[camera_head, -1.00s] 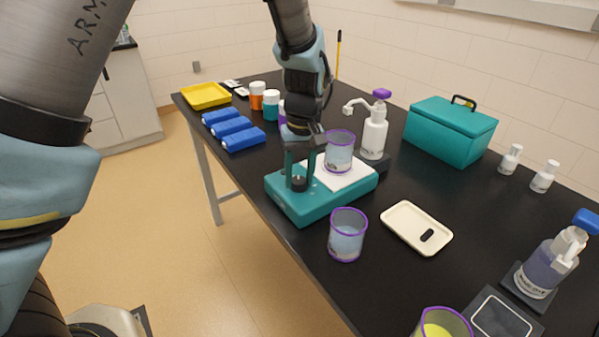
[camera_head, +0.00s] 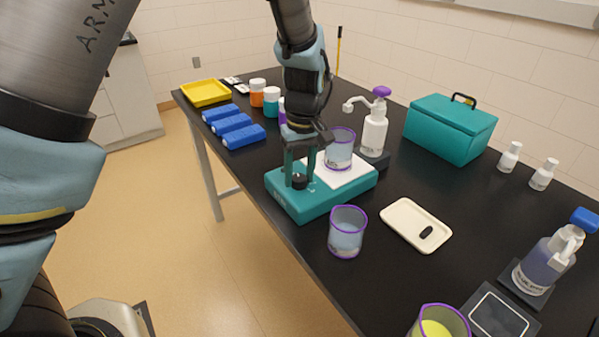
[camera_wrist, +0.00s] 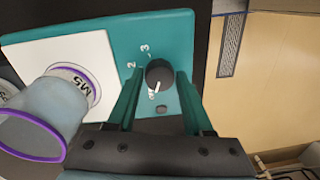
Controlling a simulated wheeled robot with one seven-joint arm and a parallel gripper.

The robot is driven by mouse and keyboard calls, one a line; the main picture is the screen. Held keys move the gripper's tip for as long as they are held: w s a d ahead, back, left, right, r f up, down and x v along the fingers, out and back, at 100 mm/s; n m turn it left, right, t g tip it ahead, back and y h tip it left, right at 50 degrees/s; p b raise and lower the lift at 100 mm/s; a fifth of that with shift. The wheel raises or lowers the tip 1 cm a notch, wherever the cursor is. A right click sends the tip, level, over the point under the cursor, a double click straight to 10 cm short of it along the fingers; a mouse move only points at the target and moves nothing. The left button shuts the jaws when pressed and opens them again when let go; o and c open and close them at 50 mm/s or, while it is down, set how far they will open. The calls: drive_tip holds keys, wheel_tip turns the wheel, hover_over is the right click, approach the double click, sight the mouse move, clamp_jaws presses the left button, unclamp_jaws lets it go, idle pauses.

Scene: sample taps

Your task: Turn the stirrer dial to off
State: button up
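The stirrer is a teal box (camera_head: 312,205) with a white top plate (camera_head: 352,177). Its dark round dial (camera_wrist: 159,73) has a white pointer line, which points toward the lower left in the wrist view. Marks "2" and "3" show beside the dial; another mark below is partly hidden. The dial also shows in the head view (camera_head: 299,182). My gripper (camera_wrist: 161,74) is down at the dial, one finger on each side. The fingertips lie very close to its sides; whether they press on it is unclear. A purple-rimmed beaker (camera_wrist: 50,115) stands on the plate.
A second beaker (camera_head: 346,232) stands right of the stirrer's near end, by a cream tray (camera_head: 400,215). A white pump bottle (camera_head: 374,130) is behind the stirrer. Blue blocks (camera_head: 243,137) lie at the left. The table edge is close in front of the stirrer.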

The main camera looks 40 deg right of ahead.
sight(302, 176)
drive_tip(key=o, duration=0.3)
drive_tip(key=shift+o, duration=0.2)
wheel_tip(302, 176, up, 11)
drive_tip(key=b, duration=0.2)
drive_tip(key=shift+d+b, duration=0.3)
drive_tip(key=shift+d, duration=0.05)
drive_tip(key=shift+f, duration=0.1)
drive_tip(key=w+a+f, duration=0.1)
drive_tip(key=w+a, duration=0.5)
drive_tip(key=a, duration=0.4)
drive_tip(key=w+a+f, duration=0.1)
drive_tip(key=w+a, duration=0.5)
drive_tip(key=a, duration=0.3)
drive_tip(key=s+a+f, duration=0.1)
drive_tip(key=a, duration=1)
drive_tip(key=s+a+f+n+t, duration=0.1)
drive_tip(key=a, duration=1.1)
drive_tip(key=shift+s+h, duration=0.35)
drive_tip(key=shift+h, duration=0.05)
